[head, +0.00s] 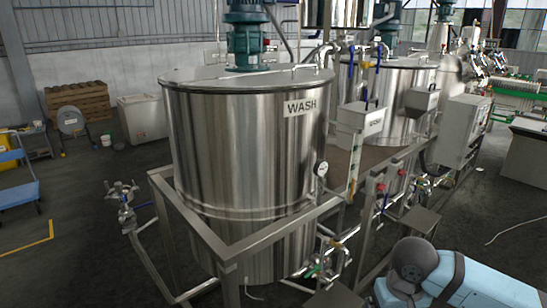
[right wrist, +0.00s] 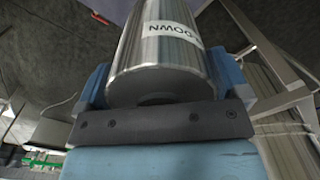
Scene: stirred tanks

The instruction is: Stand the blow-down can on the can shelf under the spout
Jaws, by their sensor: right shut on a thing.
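My right gripper (right wrist: 163,78) is shut on the blow-down can (right wrist: 160,60), a shiny metal cylinder with a white label ending in "DOWN", upside down in the right wrist view. Its blue fingers sit on either side of the can. In the head view my right arm is at the lower right; its gripper and the can are out of that picture. A flat grey plate (head: 336,297) shows at the bottom edge, below a green-handled valve (head: 314,271) at the WASH tank's foot; it may be the can shelf. The spout cannot be made out clearly. My left gripper is not in view.
The steel WASH tank (head: 245,150) stands in a metal frame (head: 225,250) with rails and pipes around it. A second tank (head: 400,90) stands behind. A grey control box (head: 461,130) is at the right. Frame bars also show at the right of the wrist view.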

